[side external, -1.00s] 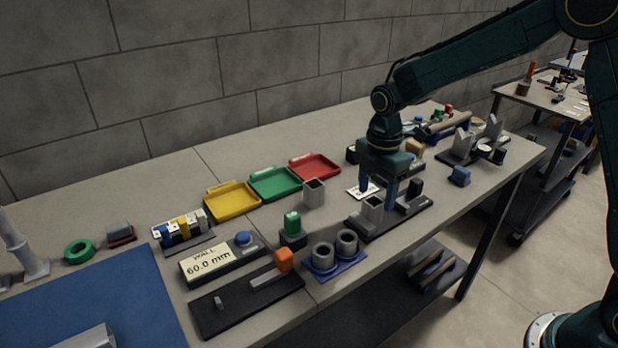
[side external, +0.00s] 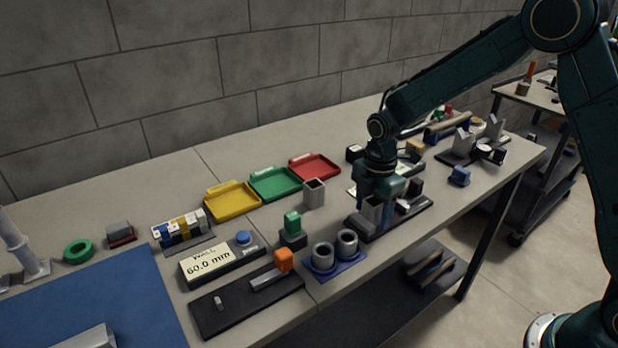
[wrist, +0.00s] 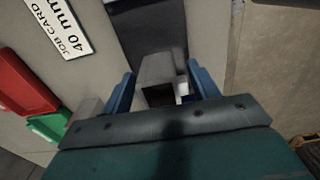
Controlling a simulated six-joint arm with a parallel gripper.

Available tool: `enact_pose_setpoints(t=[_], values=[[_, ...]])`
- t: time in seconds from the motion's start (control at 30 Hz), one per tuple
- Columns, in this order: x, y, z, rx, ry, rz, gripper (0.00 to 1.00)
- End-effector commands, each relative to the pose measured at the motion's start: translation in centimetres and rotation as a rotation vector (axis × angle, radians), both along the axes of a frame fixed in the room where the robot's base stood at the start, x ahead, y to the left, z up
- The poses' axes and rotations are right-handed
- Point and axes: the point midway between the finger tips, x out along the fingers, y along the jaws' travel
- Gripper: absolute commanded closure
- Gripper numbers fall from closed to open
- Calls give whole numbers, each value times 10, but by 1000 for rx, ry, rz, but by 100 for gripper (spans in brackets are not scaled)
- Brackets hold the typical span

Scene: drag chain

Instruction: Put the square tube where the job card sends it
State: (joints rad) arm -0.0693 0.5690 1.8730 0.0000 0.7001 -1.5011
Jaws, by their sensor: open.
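A grey square tube (side external: 372,211) stands upright in a dark fixture (side external: 408,219) near the table's front edge. My gripper (side external: 376,205) is lowered over it. In the wrist view the tube (wrist: 157,70) lies between my two open blue fingers (wrist: 162,88), with visible gaps at the sides. Another grey square tube (side external: 314,193) stands on the table by the red tray. The job card (wrist: 60,28) reads 40 mm in the wrist view; in the side view my gripper partly hides it. The yellow tray (side external: 232,213), green tray (side external: 276,196) and red tray (side external: 316,177) look empty.
A display (side external: 210,262) reads WALL 60.0 mm. A blue holder with two round rings (side external: 335,262) and a green block on a black base (side external: 292,230) stand left of the fixture. A blue block (side external: 459,175) and grey V-shaped supports (side external: 476,143) are to the right.

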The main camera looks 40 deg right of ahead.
Motion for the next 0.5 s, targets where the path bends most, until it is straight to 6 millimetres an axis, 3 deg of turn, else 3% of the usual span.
enact_pose_setpoints(t=[0.2, 0.5], values=[[0, 0, 0, 0, -1, 0, 40], [0, 0, 0, 0, -1, 0, 97]])
